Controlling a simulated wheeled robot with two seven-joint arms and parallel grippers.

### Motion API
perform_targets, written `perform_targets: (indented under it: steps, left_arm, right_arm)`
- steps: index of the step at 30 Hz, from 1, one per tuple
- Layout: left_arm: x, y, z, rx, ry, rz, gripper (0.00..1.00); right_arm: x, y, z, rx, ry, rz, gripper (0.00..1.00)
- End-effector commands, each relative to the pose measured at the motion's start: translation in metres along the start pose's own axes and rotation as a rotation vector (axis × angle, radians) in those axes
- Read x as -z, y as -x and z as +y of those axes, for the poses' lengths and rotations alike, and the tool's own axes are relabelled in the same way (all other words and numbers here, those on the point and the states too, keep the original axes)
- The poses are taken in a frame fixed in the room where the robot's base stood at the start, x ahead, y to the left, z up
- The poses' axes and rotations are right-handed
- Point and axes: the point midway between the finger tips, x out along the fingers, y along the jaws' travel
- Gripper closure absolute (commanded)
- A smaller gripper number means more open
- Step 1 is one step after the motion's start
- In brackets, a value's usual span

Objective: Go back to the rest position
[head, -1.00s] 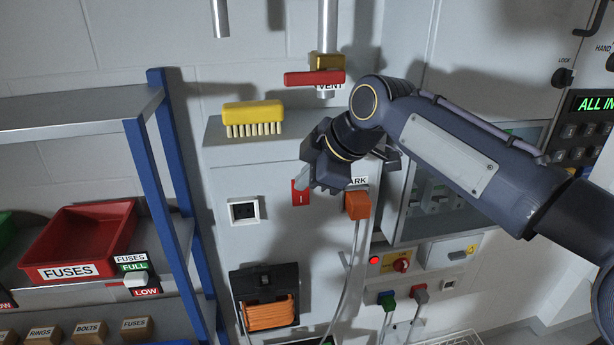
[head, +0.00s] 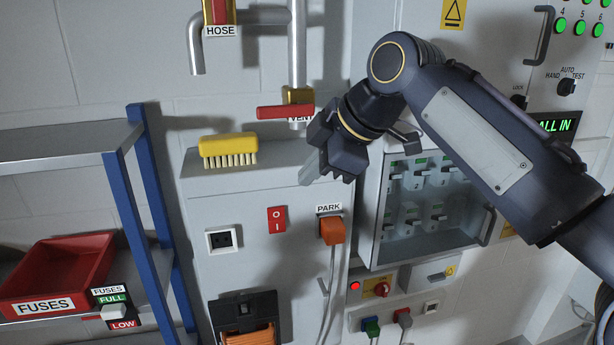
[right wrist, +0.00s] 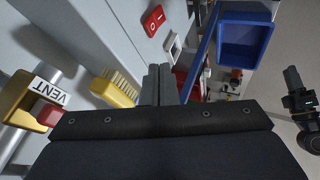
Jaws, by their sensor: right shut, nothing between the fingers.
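My right gripper (head: 312,172) is shut and empty in the head view, held in front of the grey cabinet, above the red rocker switch (head: 277,220) and apart from it. Its closed fingers also show in the right wrist view (right wrist: 160,84), with the yellow brush to their left. My left gripper does not show in the head view.
A yellow brush (head: 228,150) lies on the cabinet ledge, below the red-handled vent valve (head: 285,111). An orange plug (head: 332,231) sits under the PARK label. A blue-post shelf (head: 146,200) with a red fuse bin (head: 60,272) stands left. A glazed breaker box (head: 425,205) is right.

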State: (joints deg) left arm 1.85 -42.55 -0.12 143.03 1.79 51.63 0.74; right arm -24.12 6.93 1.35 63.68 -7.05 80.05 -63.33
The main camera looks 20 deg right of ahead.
Motion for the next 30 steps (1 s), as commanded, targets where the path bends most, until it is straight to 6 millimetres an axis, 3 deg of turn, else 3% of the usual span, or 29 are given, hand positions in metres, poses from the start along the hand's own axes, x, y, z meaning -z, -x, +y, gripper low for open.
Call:
perform_targets:
  steps: [7,11,14,21,27,30]
  left_arm:
    - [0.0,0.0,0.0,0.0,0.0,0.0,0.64]
    - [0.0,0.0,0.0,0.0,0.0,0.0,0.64]
    - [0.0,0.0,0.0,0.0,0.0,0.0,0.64]
    - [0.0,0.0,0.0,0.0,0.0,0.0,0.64]
    - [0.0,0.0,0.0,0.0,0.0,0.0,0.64]
    - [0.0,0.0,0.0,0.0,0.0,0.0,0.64]
  right_arm:
    - [-0.004,0.0,-0.003,0.0,-0.02,-0.002,1.0]
    - [-0.031,0.001,-0.022,0.0,-0.159,-0.013,1.0]
    - [-0.068,-0.003,-0.057,0.0,-0.371,-0.031,1.0]
    - [-0.15,-0.033,-0.181,-0.021,-0.994,-0.067,1.0]
    - [-0.184,-0.069,-0.273,-0.047,-1.403,-0.084,1.0]
    - [-0.191,-0.08,-0.299,-0.055,-1.515,-0.088,1.0]
